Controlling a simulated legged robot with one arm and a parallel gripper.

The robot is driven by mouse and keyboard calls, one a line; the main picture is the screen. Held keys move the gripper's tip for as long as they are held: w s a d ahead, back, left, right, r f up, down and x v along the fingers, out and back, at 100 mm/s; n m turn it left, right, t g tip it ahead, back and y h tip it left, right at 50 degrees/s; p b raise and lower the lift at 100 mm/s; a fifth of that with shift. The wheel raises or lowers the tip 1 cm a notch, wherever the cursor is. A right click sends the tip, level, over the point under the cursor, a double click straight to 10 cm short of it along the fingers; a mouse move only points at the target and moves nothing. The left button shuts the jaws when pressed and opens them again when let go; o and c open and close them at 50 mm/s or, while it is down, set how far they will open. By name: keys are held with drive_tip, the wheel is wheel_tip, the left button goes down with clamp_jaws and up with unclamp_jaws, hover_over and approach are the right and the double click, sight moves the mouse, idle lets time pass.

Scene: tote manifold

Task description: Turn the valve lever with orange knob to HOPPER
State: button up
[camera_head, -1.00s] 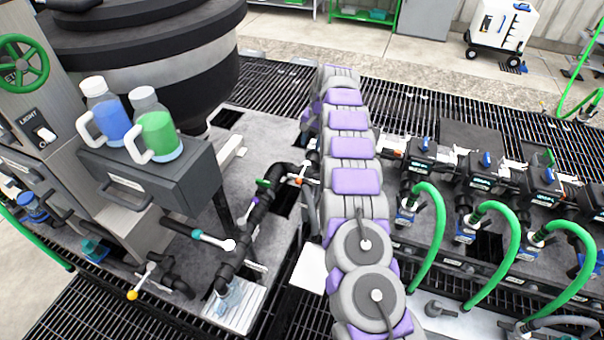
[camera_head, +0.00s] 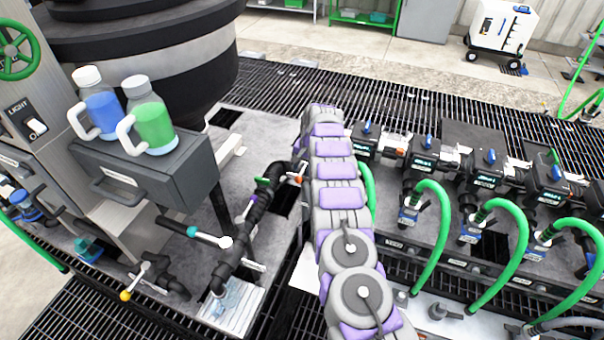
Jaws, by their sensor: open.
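A small orange tip (camera_head: 298,179), which looks like the lever's orange knob, shows just left of my arm, at the far end of the black pipe run (camera_head: 243,228). It is too small, and too close behind my arm, to read the lever's angle. No HOPPER label is readable in this view. My arm reaches forward through the middle of the picture and hides what lies behind it. My gripper cannot be made out; it seems hidden by the arm.
Other handles on the pipes have white (camera_head: 226,242), yellow (camera_head: 125,295) and green (camera_head: 263,181) ends. A grey box (camera_head: 150,180) with two jugs stands at left. Black valve units with green hoses (camera_head: 447,225) line the right.

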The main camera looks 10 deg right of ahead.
drive_tip(key=shift+w+a+f, duration=0.15)
drive_tip(key=shift+a+f, duration=0.05)
drive_tip(key=shift+f, duration=0.8)
drive_tip(key=shift+c, duration=0.5)
clamp_jaws()
